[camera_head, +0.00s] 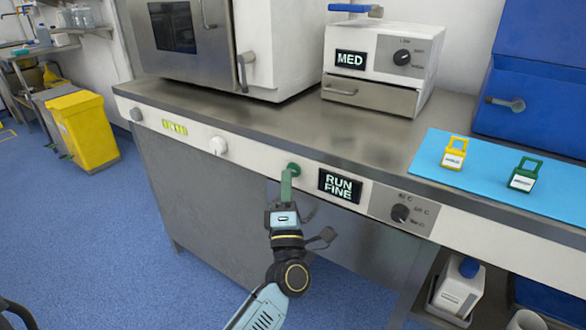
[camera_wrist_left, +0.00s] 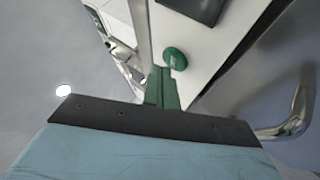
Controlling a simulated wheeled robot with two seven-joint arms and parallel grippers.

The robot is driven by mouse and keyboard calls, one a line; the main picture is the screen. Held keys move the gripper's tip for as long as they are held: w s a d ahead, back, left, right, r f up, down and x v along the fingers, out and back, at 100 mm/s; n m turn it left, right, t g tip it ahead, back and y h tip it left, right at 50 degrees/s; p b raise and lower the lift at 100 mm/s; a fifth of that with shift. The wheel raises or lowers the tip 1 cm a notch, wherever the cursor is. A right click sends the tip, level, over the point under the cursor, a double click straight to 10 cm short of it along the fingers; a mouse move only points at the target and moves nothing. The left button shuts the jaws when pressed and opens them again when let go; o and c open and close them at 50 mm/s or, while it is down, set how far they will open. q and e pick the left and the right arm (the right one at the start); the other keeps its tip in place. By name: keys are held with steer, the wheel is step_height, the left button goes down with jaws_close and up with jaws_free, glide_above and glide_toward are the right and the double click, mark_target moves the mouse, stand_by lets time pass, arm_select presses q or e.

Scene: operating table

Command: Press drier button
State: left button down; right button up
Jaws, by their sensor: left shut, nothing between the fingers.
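The drier button is a round green button (camera_head: 294,168) on the white front panel of the table, just left of the black "RUN FINE" display (camera_head: 341,187). It also shows in the left wrist view (camera_wrist_left: 175,58). My left gripper (camera_head: 286,180) has green fingers and is shut and empty. Its fingertips are right at the button, just below it in the head view. In the left wrist view the fingertips (camera_wrist_left: 160,72) appear beside the button's edge; whether they touch it I cannot tell. My right gripper is not in view.
A dark dial (camera_head: 400,213) and a white knob (camera_head: 218,146) sit on the same panel. A white "MED" box (camera_head: 380,62) stands on the tabletop. Yellow (camera_head: 455,153) and green (camera_head: 524,174) tags lie on a blue mat (camera_head: 425,162). A yellow bin (camera_head: 85,128) stands on the floor at left.

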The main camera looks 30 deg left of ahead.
arm_select(q)
steer(key=shift+s, duration=0.2)
steer(key=shift+s, duration=0.1)
steer(key=s+p, duration=0.1)
steer(key=s, duration=0.1)
steer(key=s+p, duration=0.1)
steer(key=s, duration=0.1)
steer(key=shift+s+a, duration=0.2)
steer(key=shift+s, duration=0.2)
stand_by(0.7)
